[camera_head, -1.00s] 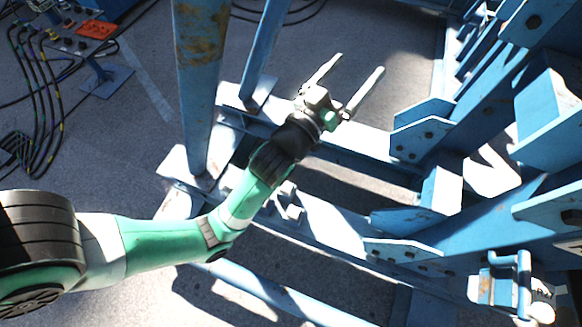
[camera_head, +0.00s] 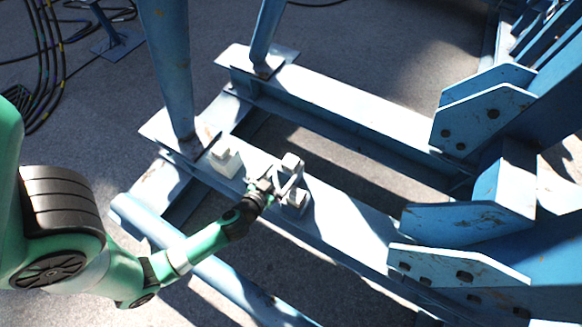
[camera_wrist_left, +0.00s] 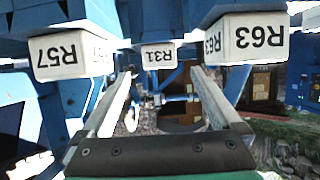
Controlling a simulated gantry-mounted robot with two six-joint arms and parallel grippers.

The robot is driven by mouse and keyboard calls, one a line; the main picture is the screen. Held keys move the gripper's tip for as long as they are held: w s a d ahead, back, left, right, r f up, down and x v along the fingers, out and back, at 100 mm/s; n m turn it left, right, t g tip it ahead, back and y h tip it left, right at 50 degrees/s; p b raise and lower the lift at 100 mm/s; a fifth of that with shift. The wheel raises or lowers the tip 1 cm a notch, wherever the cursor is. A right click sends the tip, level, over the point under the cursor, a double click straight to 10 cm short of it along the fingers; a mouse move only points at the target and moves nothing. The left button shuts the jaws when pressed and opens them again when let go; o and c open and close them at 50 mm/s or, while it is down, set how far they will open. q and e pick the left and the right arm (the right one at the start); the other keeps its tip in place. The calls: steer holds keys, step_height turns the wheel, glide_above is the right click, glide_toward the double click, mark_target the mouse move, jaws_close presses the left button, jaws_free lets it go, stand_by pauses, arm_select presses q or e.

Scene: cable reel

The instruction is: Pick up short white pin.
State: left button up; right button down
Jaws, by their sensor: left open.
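My left gripper (camera_head: 284,184) is low over the blue beam (camera_head: 345,222) in the head view, among small pale pieces. One pale block (camera_head: 225,157) sits on the beam to its left. Another pale piece (camera_head: 291,162) is just beyond the fingers, and a third (camera_head: 296,202) is close on their near side. I cannot tell which, if any, is the short white pin, or whether the fingers touch them. In the left wrist view the two fingers (camera_wrist_left: 160,84) are spread apart, with nothing clearly held between them. My right gripper is not in view.
White blocks marked R57 (camera_wrist_left: 70,54), R31 (camera_wrist_left: 158,55) and R63 (camera_wrist_left: 252,37) show upside down in the wrist view. Blue posts (camera_head: 168,70) rise left of the gripper. Heavy blue brackets (camera_head: 460,265) stand at right. Grey floor (camera_head: 85,150) is open at left.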

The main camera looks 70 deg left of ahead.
mark_target(287, 167)
arm_select(q)
steer(key=x, duration=0.5)
steer(key=shift+w+a+b, duration=0.15)
steer(key=shift+w+b, duration=0.1)
steer(key=shift+b, duration=0.05)
steer(key=shift+w+a, duration=0.15)
steer(key=shift+a, duration=0.05)
steer(key=b+x, duration=0.1)
steer(key=x, duration=0.3)
steer(key=shift+w+a, duration=0.25)
steer(key=shift+w, duration=0.05)
steer(key=shift+s+d, duration=0.1)
steer(key=shift+s, duration=0.05)
steer(key=shift+c, duration=0.8)
jaws_close()
